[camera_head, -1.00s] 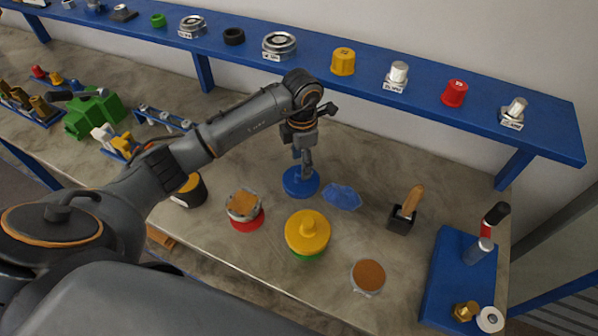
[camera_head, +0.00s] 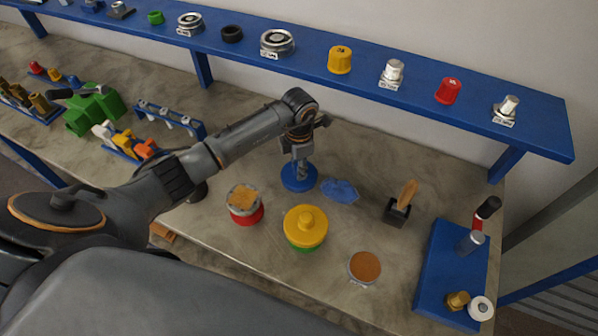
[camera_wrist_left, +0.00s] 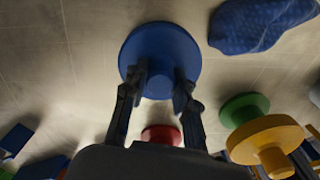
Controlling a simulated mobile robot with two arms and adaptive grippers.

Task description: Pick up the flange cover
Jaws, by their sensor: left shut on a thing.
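The blue flange cover (camera_head: 291,184), a round disc with a knob in the middle, lies on the table in the head view. My left gripper (camera_head: 300,168) comes down onto it from above and is shut on its knob. In the left wrist view the cover's disc (camera_wrist_left: 135,50) fills the top middle, and the fingertips of my left gripper (camera_wrist_left: 160,85) sit on both sides of the knob. The fingers hide part of the knob. I see no clear gap between cover and table. My right gripper is not in view.
A blue cloth (camera_head: 340,190) lies just right of the cover. A yellow-topped vessel (camera_head: 305,227) and a red vessel with an orange top (camera_head: 244,205) stand in front. A blue shelf (camera_head: 370,75) with several parts runs behind.

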